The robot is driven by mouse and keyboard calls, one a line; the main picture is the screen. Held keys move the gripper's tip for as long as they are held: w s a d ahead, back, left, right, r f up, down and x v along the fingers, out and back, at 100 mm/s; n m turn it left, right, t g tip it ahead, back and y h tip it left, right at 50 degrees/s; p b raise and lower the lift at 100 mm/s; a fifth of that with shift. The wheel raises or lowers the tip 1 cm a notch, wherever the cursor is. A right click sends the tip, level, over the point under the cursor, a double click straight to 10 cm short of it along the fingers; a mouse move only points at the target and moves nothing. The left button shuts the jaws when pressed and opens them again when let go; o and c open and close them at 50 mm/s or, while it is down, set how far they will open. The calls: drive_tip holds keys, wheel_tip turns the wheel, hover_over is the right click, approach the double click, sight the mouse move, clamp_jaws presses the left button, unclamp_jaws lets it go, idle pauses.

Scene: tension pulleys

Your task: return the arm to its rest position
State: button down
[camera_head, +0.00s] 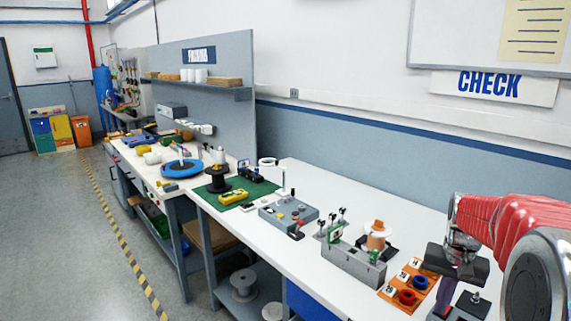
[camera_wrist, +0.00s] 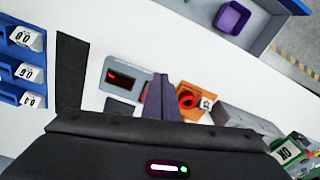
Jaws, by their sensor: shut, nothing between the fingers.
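My red arm (camera_head: 490,218) reaches in from the right edge in the head view. My gripper (camera_head: 444,302) points down over the right part of the white bench, beside the orange tray (camera_head: 393,292). In the wrist view my gripper's fingers (camera_wrist: 162,88) are together, with nothing between them. From this view I cannot tell how high the fingertips are above the bench. The orange tray holds a red ring (camera_head: 407,297) and a blue ring (camera_head: 420,282) in the head view.

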drive_tip(key=s+a+r+n+t, duration=0.2)
drive_tip(key=s+a+r+n, duration=0.1)
drive_tip(key=s+a, duration=0.7)
drive_tip(key=s+a+r+n+t, duration=0.3)
drive_tip(key=s+a, duration=0.7)
drive_tip(key=a, duration=0.1)
drive_tip(key=shift+s+a+r+n, duration=0.2)
drive_tip(key=shift+r+n, duration=0.1)
